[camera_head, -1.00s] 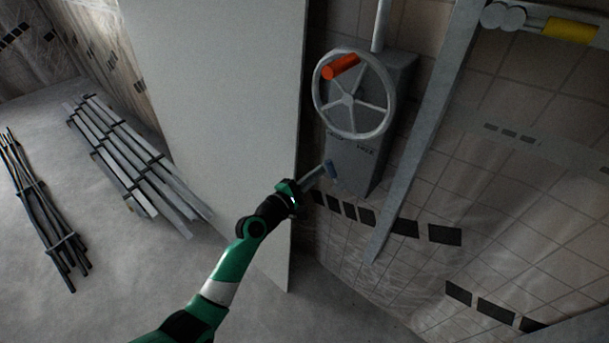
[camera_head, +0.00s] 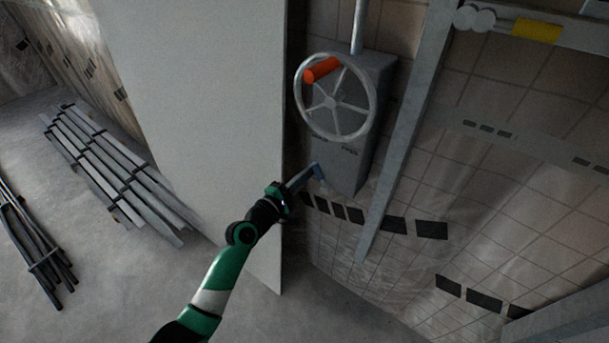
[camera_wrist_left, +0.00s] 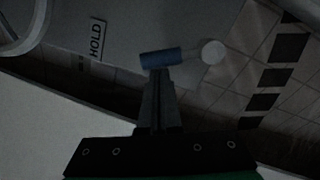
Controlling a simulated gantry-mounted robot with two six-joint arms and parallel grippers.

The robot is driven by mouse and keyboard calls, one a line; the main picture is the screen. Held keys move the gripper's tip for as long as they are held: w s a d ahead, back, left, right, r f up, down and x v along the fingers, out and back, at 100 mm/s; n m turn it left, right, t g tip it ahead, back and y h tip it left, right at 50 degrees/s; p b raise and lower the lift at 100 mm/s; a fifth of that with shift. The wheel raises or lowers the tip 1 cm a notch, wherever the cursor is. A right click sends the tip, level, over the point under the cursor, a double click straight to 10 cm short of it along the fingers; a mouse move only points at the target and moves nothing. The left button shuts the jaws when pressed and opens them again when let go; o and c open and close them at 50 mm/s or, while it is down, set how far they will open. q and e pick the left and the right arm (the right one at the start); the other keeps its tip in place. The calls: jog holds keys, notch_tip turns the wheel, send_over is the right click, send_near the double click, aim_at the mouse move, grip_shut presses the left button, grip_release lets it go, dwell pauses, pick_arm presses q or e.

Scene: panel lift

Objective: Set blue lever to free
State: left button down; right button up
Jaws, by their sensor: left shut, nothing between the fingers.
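The blue lever (camera_head: 320,174) is on the lower front of the grey winch box (camera_head: 342,168), below the handwheel. In the left wrist view its blue bar (camera_wrist_left: 161,57) lies roughly across the picture, with a pale round end (camera_wrist_left: 212,52) at right. My left gripper (camera_head: 313,168) is shut and empty, its fingertips (camera_wrist_left: 157,73) right at the blue bar; whether they touch it I cannot tell. A HOLD label (camera_wrist_left: 96,40) shows left of the lever in the wrist view. A FREE label (camera_head: 349,150) is faint on the box. My right gripper is out of view.
The spoked handwheel (camera_head: 335,133) with an orange handle (camera_head: 322,69) is just above the lever. A large pale panel (camera_head: 215,130) stands left of the box. A grey steel post (camera_head: 399,150) rises to the right. Metal bars (camera_head: 115,175) lie on the floor at left.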

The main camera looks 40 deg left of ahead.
pick_arm(q)
jog(key=shift+d+r+m, duration=0.15)
jog(key=shift+r+m, duration=0.1)
jog(key=shift+m, duration=0.15)
jog(key=d+m+p, duration=0.1)
jog(key=r+m+p, duration=0.1)
jog(key=m, duration=0.1)
jog(key=d+m, duration=0.1)
jog(key=m, duration=0.1)
jog(key=shift+w+d+r+p, duration=0.2)
jog(key=shift+d+r+p, duration=0.15)
jog(key=shift+p, duration=0.05)
jog(key=m, duration=0.1)
jog(key=d+m+p, duration=0.1)
jog(key=shift+w+d+r+m, duration=0.1)
jog(key=shift+d+m, duration=0.15)
jog(key=shift+m, duration=0.05)
jog(key=shift+w+d+m+p, duration=0.1)
jog(key=shift+d+m+p, duration=0.1)
jog(key=shift+d+m, duration=0.4)
jog(key=shift+d+m+p, duration=0.15)
jog(key=shift+d+m, duration=0.1)
jog(key=shift+m, duration=0.65)
jog(key=shift+g, duration=0.3)
